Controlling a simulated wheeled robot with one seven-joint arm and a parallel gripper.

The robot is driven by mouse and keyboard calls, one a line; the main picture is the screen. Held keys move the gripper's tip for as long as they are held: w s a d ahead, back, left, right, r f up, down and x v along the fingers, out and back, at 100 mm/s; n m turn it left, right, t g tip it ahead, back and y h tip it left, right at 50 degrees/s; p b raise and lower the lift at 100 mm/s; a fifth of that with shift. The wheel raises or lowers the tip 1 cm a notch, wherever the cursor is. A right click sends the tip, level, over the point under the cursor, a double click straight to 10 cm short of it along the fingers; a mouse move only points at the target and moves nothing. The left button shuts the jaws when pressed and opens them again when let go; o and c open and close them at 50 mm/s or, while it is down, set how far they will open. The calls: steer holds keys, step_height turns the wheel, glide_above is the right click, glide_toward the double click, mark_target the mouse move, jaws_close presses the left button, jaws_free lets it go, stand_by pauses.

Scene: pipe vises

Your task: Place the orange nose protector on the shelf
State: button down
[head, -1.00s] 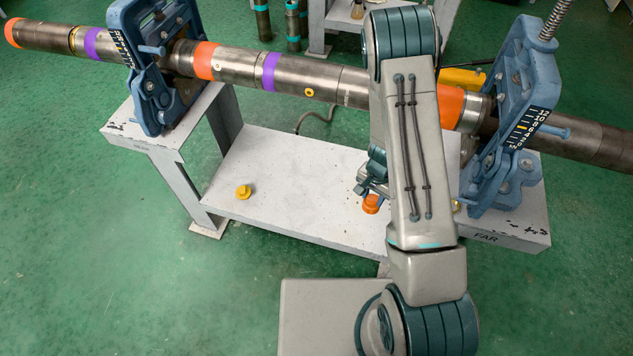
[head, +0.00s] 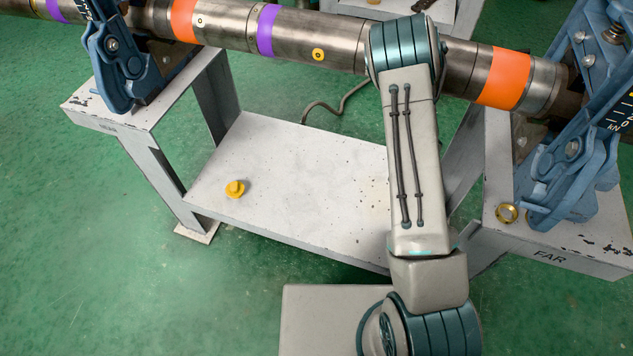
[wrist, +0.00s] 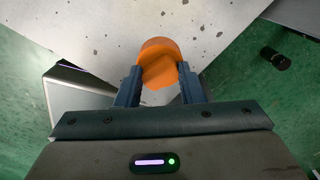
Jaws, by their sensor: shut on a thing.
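The orange nose protector (wrist: 160,62) is between the two fingers of my gripper (wrist: 160,85) in the wrist view, and the gripper is shut on it. Behind it in that view is a speckled white surface (wrist: 110,25), with green floor to either side. I cannot tell whether the protector touches that surface. In the head view my arm hides the gripper and the orange protector. The white shelf (head: 290,170) lies low between the two vise stands, under the long pipe.
A yellow cap (head: 235,188) sits on the shelf's left part. A brass ring (head: 507,213) lies on the FAR stand (head: 560,245) beside the blue vise (head: 570,165). The pipe (head: 335,52) spans above the shelf. The shelf's middle is clear.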

steer(key=shift+w+d+f+m, duration=0.15)
steer(key=shift+w+f+m, duration=0.1)
steer(key=shift+m, duration=0.15)
steer(key=shift+s+a+f+b, duration=0.95)
steer(key=shift+a+f+b, duration=0.4)
steer(key=shift+a+f, duration=0.4)
steer(key=shift+s+a+f+b, duration=1)
steer(key=shift+a+f+b, duration=0.3)
steer(key=shift+a+f, duration=0.45)
steer(key=shift+s+a+f+b, duration=0.95)
steer(key=shift+a+f+b, duration=0.5)
steer(key=shift+f, duration=0.5)
steer(key=shift+a, duration=0.1)
steer(key=shift+f, duration=0.15)
steer(key=c, duration=1)
jaws_free()
steer(key=shift+o, duration=0.2)
